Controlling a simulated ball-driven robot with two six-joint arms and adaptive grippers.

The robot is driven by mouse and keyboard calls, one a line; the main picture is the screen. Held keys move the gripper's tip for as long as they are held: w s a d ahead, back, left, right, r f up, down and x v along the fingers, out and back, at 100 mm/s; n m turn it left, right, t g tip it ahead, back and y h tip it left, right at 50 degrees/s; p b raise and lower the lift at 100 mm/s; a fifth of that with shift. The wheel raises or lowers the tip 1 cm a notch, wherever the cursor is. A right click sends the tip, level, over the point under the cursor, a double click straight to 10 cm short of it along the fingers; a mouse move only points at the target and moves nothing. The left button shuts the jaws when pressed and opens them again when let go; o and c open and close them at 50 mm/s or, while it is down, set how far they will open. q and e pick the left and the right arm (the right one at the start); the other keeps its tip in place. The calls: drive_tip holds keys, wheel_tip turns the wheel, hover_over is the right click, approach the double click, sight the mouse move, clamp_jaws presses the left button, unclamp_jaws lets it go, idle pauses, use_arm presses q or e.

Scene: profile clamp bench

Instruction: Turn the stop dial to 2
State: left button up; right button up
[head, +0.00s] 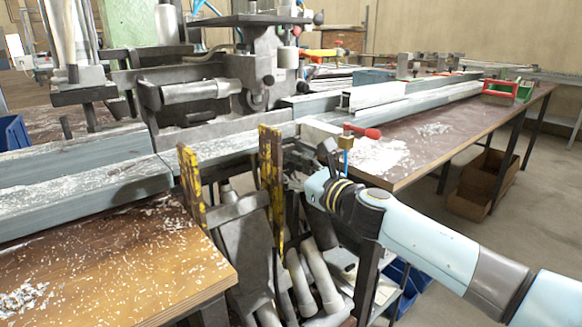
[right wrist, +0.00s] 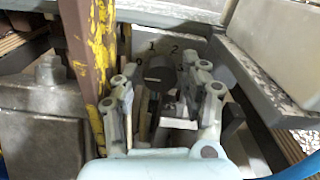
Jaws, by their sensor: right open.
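The stop dial (right wrist: 158,70) shows in the right wrist view as a dark round knob in front of a grey plate (right wrist: 183,47). The marks 0, 1 and 2 are readable above and left of it; I cannot tell which mark it points to. My right gripper (right wrist: 166,82) is open, with one finger on each side of the knob; I cannot tell whether they touch it. In the head view, my right gripper (head: 296,184) is at the yellow posts below the bench rail, and the dial is hidden. My left gripper is not in view.
Worn yellow posts (head: 271,185) stand close left of my right gripper. A red-handled clamp (head: 362,132) sits above it on the bench. A wooden table (head: 425,135) with white shavings extends right. Grey metal parts (right wrist: 280,60) crowd the right side in the wrist view.

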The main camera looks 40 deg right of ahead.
drive_tip(key=shift+c, duration=0.2)
drive_tip(key=c, duration=0.8)
